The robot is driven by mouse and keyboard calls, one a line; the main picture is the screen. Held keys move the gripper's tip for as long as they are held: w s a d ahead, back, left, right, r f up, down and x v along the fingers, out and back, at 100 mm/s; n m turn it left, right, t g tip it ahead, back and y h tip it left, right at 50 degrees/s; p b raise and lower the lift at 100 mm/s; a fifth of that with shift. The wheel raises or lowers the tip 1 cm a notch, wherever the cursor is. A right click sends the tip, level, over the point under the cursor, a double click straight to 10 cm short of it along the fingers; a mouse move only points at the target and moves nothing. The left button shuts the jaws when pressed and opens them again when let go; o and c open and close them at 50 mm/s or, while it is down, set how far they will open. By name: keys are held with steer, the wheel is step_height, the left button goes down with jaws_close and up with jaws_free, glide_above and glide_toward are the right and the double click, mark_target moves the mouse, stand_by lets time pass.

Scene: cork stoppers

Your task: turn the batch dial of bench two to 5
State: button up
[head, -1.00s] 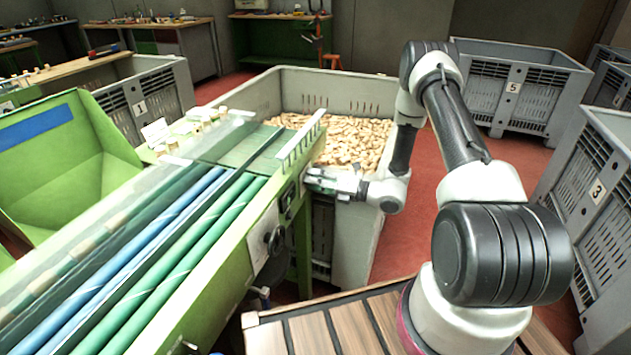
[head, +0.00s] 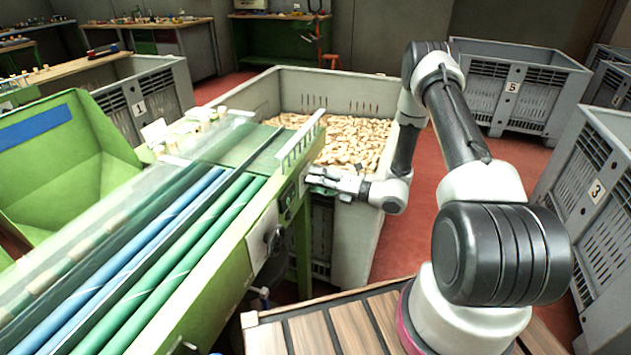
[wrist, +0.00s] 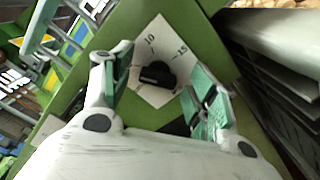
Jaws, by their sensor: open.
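The batch dial (wrist: 157,73) is a black knob on a white plate (wrist: 152,92) fixed to the bench's green panel. The marks 10 and 15 show on the plate; other marks are partly covered or too small to read. My gripper (wrist: 161,70) is open, with one green-padded finger to each side of the knob, and I see no clear contact. In the head view my gripper (head: 318,180) is at the side of the green bench (head: 205,305), near its far end. The knob is not clear there.
A big grey bin of cork stoppers (head: 345,140) stands just behind my gripper. Another black knob on a white plate (head: 272,238) is on the bench side, nearer to me. Grey crates marked 5 (head: 512,88) and 3 (head: 597,190) stand at the right, with red floor between.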

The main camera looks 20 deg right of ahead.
steer(key=v, duration=1.1)
steer(key=shift+s+d, duration=0.1)
